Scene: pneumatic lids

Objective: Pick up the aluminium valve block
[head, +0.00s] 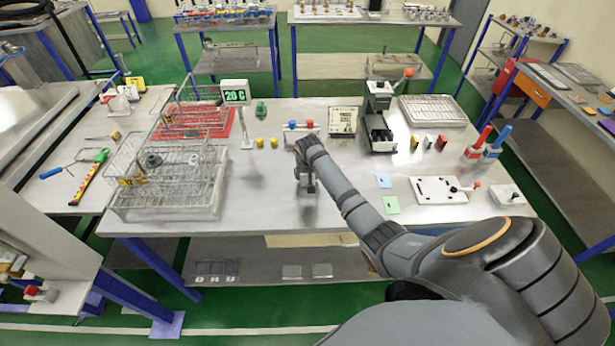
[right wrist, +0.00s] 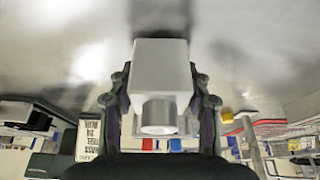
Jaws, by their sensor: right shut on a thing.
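The aluminium valve block (right wrist: 160,65) is a plain pale grey block with a round cylindrical port at its lower end in the right wrist view. My right gripper (right wrist: 160,92) is shut on it, one finger on each side. In the head view my right gripper (head: 306,180) points down over the front middle of the table, and the block there is mostly hidden by the gripper and arm. A dark shadow lies below it on the tabletop; the exact gap to the table is hard to tell. My left gripper is not in view.
A wire basket (head: 172,203) stands on the table (head: 262,212) at left, with a red mat (head: 232,124) behind. The table between basket and gripper is clear.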

